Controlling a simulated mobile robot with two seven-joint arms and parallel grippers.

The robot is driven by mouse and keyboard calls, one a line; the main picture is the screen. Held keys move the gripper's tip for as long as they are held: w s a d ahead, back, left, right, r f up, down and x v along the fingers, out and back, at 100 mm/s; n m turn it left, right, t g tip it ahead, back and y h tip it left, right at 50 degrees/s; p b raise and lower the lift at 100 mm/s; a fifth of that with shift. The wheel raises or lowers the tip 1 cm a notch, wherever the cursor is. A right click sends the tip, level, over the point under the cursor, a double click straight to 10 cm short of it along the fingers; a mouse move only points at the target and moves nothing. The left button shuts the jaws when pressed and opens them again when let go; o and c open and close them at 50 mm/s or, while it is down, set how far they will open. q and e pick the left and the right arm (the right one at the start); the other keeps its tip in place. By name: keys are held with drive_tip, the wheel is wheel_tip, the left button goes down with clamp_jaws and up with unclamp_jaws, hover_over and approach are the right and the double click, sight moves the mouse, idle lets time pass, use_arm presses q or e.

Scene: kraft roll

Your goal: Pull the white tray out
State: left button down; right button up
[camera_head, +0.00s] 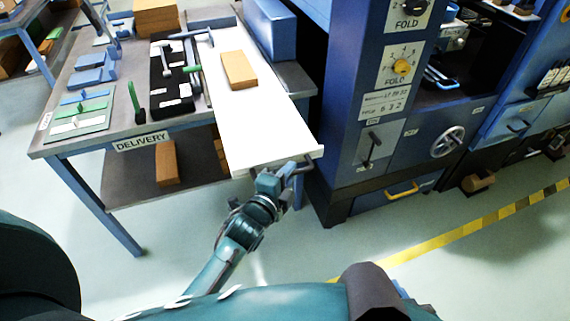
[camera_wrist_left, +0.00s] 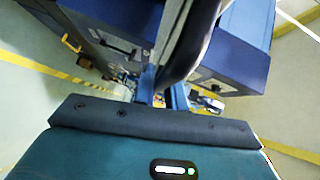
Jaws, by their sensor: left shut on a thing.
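The white tray (camera_head: 268,117) is a long flat white panel on the grey delivery table, running from the table's back to its front right. Its front end sticks out past the table's front edge. A brown block (camera_head: 239,70) lies on it. My left gripper (camera_head: 279,173) is at the tray's front edge, shut on its handle, which shows as a grey bar just below the edge. The fingers are partly hidden by the wrist. The left wrist view does not show the tray clearly. My right gripper is not in view.
The delivery table (camera_head: 75,135) holds a black tool tray (camera_head: 170,85), a green-handled tool (camera_head: 135,101) and blue parts. A brown box (camera_head: 166,163) is on its lower shelf. A blue machine cabinet (camera_head: 370,130) stands close on the right. The floor in front is open, with yellow-black tape.

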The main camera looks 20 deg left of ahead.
use_arm(q)
drive_tip(key=shift+s+d, duration=0.5)
drive_tip(key=shift+s, duration=0.25)
drive_tip(key=c, duration=1.5)
unclamp_jaws()
drive_tip(key=shift+o, duration=0.2)
drive_tip(key=v, duration=1.3)
